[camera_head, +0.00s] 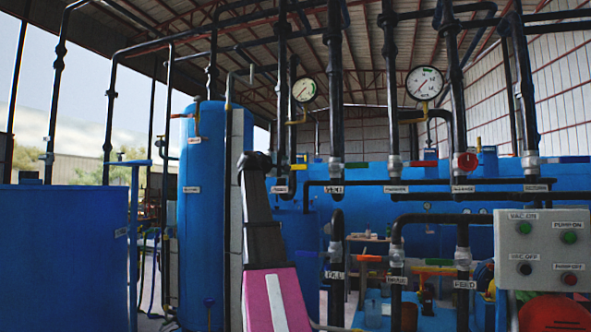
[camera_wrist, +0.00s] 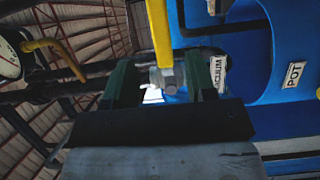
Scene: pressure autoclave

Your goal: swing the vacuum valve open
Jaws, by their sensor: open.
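In the wrist view, the vacuum valve's yellow lever (camera_wrist: 158,35) comes in from the top edge and ends at a grey metal hub (camera_wrist: 170,78). A "VACUUM" label (camera_wrist: 217,74) is just right of it. My gripper (camera_wrist: 160,82) is open, its two dark green fingers on either side of the hub in the picture. I see no finger shut on the lever, and cannot tell how far it lies beyond the fingertips. In the head view, a yellow lever (camera_head: 298,167) shows just right of my arm, probably the same one. My arm hides my gripper there.
A pressure gauge (camera_head: 304,90) on a yellow bent tube is above. Black vertical pipes (camera_head: 335,100) stand close on the right. A tall blue tank (camera_head: 202,220) is on the left. A grey button box (camera_head: 541,250) is at the lower right. A "POT" label (camera_wrist: 294,75) marks a blue vessel.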

